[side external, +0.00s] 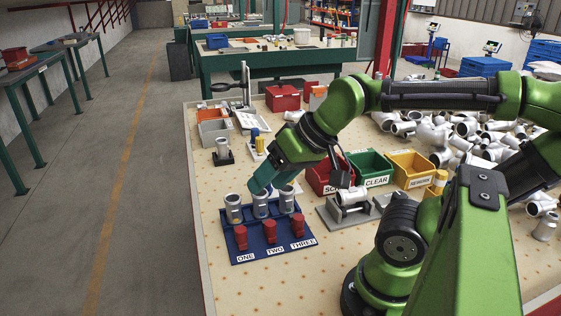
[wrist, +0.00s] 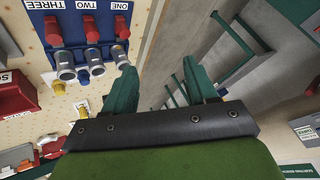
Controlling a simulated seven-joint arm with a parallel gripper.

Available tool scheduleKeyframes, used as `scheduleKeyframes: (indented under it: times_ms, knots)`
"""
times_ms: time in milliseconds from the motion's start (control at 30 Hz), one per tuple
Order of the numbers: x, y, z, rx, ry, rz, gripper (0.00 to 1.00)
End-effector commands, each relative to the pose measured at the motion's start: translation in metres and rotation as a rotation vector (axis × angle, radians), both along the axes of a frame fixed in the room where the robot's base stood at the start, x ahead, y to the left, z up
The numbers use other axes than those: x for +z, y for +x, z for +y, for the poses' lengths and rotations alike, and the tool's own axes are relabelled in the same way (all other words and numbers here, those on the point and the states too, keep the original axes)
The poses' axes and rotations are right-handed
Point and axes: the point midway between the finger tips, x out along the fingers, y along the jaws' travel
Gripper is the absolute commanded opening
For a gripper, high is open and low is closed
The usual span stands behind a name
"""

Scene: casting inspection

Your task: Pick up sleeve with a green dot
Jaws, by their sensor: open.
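Three grey metal sleeves stand in a row on the blue rack (side external: 271,246): one behind ONE (side external: 234,210), one behind TWO (side external: 261,208) and one behind THREE (side external: 286,203). The wrist view shows them from above at ONE (wrist: 120,56), TWO (wrist: 96,69) and THREE (wrist: 67,73). I cannot make out a green dot on any of them. My gripper (side external: 260,185) has teal fingers and is open and empty. In the wrist view my gripper (wrist: 159,70) has one finger close beside the sleeve at ONE; the space between the fingers shows the floor.
Red pegs (side external: 240,237) stand in front of the sleeves. Red, green (side external: 370,168) and yellow (side external: 411,170) bins stand to the right. A grey fixture (side external: 340,213) holds a metal fitting. A pile of castings (side external: 470,135) lies at the back right. The table front is clear.

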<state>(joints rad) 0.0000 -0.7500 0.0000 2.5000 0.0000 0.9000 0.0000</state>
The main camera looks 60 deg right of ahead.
Motion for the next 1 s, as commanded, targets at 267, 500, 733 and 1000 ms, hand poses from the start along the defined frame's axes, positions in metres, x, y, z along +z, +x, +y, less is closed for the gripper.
scheduleKeyframes:
  times_ms: [267, 500, 733, 1000]
  knots:
    - [0.000, 0.000, 0.000, 0.000, 0.000, 0.000, 0.57]
    - [0.000, 0.000, 0.000, 0.000, 0.000, 0.000, 0.64]
    - [0.000, 0.000, 0.000, 0.000, 0.000, 0.000, 0.64]
    - [-0.019, 0.024, -0.036, -0.111, 0.010, 0.136, 0.64]
